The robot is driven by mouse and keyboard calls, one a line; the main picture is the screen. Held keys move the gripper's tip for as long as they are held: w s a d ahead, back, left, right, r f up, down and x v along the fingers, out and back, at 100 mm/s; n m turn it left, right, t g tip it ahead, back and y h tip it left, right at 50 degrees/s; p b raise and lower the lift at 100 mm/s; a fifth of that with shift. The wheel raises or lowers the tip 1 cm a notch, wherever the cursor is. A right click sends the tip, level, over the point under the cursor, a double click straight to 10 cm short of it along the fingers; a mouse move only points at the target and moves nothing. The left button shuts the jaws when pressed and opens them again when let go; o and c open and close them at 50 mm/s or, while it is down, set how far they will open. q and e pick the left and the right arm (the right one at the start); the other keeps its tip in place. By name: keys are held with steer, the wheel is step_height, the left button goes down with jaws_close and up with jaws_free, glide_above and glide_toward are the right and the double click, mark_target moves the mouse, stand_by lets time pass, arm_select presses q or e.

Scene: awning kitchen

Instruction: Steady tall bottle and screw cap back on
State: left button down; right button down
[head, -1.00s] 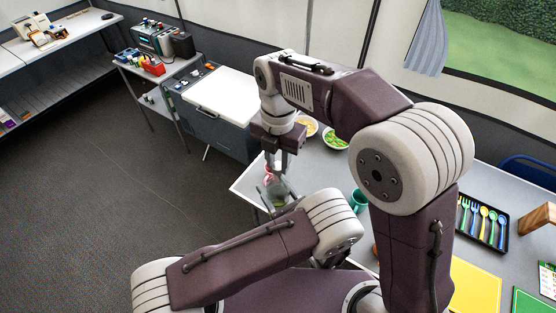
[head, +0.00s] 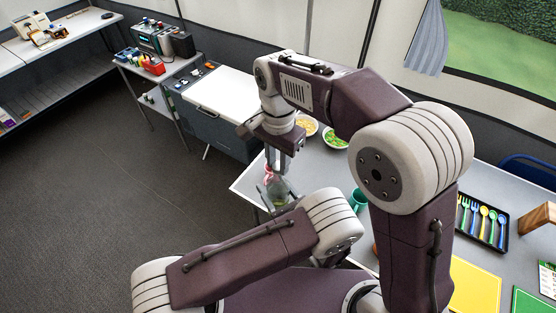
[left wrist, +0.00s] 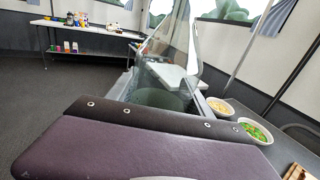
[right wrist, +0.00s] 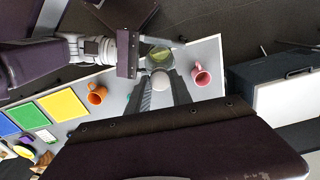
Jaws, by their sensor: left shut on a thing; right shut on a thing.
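The tall clear bottle (head: 278,190) with green contents is held upright at the near left corner of the table. My left gripper (head: 272,203) is shut on its body. In the left wrist view the clear bottle (left wrist: 168,75) looms large and close. My right gripper (head: 277,170) points straight down above the bottle. In the right wrist view a round white cap (right wrist: 160,79) sits between the fingertips of my right gripper (right wrist: 161,88), in line with the bottle (right wrist: 158,56). I cannot tell whether the cap is seated on the neck.
A pink mug (right wrist: 201,76) stands close to the bottle. An orange mug (right wrist: 96,94) and a teal mug (head: 358,200) are farther along the table (head: 320,180). Two food bowls, one with green pieces (head: 336,138), are at the back. A cutlery tray (head: 483,222) lies right.

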steer(key=shift+m, duration=1.2)
steer(key=c, duration=1.1)
jaws_free()
steer(key=shift+c, duration=0.2)
steer(key=shift+r, duration=2.25)
steer(key=shift+c, duration=0.3)
